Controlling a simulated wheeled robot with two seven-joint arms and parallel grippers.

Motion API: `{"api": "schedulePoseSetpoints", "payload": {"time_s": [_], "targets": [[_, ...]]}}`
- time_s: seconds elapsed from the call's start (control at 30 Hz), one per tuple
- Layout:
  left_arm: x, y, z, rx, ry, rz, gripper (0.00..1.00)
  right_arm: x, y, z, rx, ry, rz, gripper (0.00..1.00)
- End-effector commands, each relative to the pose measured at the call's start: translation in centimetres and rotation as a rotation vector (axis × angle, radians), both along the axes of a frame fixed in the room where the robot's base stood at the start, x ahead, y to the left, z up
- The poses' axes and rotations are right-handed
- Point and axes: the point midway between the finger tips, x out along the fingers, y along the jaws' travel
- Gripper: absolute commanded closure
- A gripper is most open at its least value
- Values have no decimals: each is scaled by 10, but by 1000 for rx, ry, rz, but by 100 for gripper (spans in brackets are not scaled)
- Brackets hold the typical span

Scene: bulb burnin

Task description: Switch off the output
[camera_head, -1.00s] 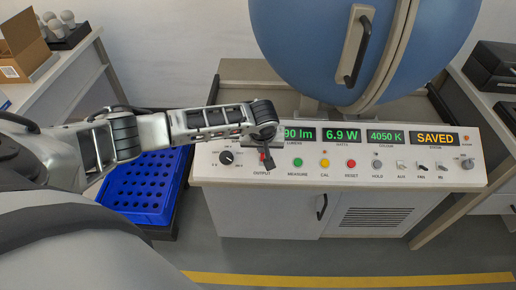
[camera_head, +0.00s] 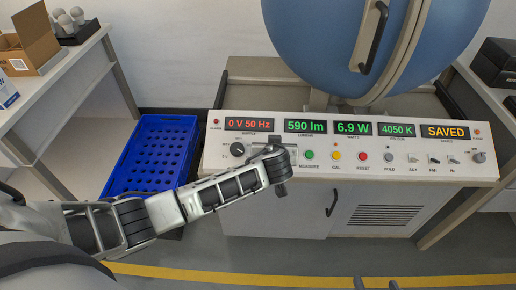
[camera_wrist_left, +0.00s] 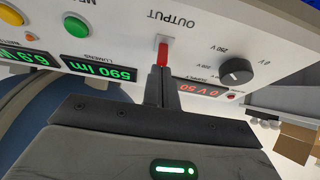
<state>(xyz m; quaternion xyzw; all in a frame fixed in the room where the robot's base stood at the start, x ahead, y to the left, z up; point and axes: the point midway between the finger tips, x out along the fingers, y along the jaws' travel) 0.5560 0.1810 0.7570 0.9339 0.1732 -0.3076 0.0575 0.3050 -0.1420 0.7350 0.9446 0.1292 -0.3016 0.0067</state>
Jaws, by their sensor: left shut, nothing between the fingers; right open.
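The OUTPUT switch, a red lever (camera_wrist_left: 163,52) in a pale square plate, shows in the left wrist view on the white sloping panel (camera_head: 400,173). My left gripper (camera_wrist_left: 163,88) is shut and empty, its fingertips right at the lever. I cannot tell whether they touch it. In the head view my left gripper (camera_head: 281,184) hides the switch. The supply display (camera_head: 248,124) reads 0 V 50 Hz in red. My right gripper (camera_head: 376,285) shows only its dark fingertips at the bottom edge, apart, in front of the console.
The supply knob (camera_head: 237,149) is left of my left gripper; the green MEASURE (camera_head: 309,154), yellow CAL (camera_head: 336,155) and red RESET (camera_head: 362,157) buttons are right of it. A blue sphere (camera_head: 320,45) stands behind. A blue crate (camera_head: 152,155) is at the left.

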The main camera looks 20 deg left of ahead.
Motion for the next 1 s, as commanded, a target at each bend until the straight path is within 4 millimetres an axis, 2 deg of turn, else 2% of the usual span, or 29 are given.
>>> {"api": "schedulePoseSetpoints", "payload": {"time_s": [0.03, 0.1, 0.37, 0.7, 1.0], "targets": [[-1, -10, -14, 9, -40, -14, 100, -1, 3, -11, 26, -7, -6, 41], [1, -8, 0, 15, -43, -14, 100, -2, 4, 1, 30, -6, -8, 41], [-1, -8, 0, 16, -40, -13, 100, -3, 3, 2, 28, -4, -8, 41], [-13, -12, 4, 15, -39, -11, 100, -3, 3, 11, 27, -4, -8, 41], [-14, -12, 3, 16, -39, -12, 100, -4, 2, 8, 24, 0, -7, 41]]}}
